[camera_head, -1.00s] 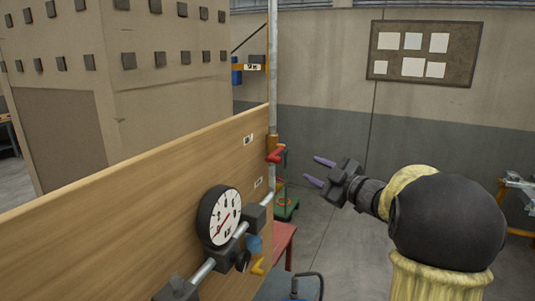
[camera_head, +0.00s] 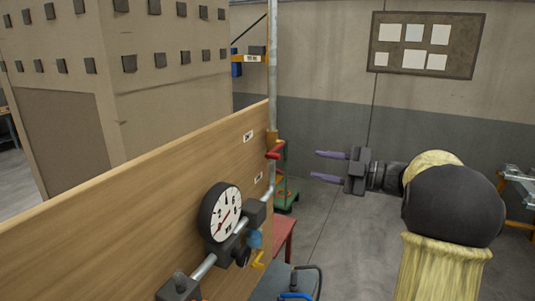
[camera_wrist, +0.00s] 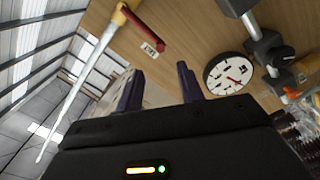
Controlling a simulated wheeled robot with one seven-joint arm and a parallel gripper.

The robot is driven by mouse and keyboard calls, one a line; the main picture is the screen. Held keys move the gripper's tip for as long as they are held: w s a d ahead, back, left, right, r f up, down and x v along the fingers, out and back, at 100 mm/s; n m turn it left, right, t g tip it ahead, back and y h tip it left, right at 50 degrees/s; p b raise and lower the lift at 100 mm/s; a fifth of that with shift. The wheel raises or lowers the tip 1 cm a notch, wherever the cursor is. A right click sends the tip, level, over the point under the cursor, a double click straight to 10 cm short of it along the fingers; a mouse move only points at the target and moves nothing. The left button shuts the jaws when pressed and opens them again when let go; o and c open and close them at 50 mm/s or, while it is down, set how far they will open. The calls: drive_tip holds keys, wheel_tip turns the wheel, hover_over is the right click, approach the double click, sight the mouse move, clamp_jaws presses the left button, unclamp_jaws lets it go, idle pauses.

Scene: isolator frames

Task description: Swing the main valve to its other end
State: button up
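A valve with a red lever (camera_head: 275,151) sits on the vertical grey pipe (camera_head: 272,75) at the board's far edge. In the wrist view the red lever (camera_wrist: 146,30) extends from a yellowish fitting, beside a small label. A second, yellow lever (camera_head: 258,260) is on the lower pipe, below the gauge. The labels are too small to read, so I cannot tell which valve is the main one. My gripper (camera_head: 316,165) is open and empty, right of the red lever and apart from it. Its two purple fingers also show in the wrist view (camera_wrist: 160,68).
The wooden board (camera_head: 130,225) carries a round gauge (camera_head: 221,212), dark clamps and a grey pipe. A blue knob (camera_head: 254,239) is near the yellow lever. A red stool (camera_head: 284,236) and green trolley (camera_head: 286,197) stand behind. Open floor lies beyond my gripper.

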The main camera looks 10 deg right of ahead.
sight(272, 156)
drive_tip(key=p+x, duration=0.5)
drive_tip(key=x, duration=0.9)
drive_tip(key=shift+a, duration=0.25)
drive_tip(key=shift+w+a, duration=0.35)
drive_tip(key=shift+w, duration=0.1)
drive_tip(key=shift+s, duration=0.1)
drive_tip(key=shift+c, duration=0.2)
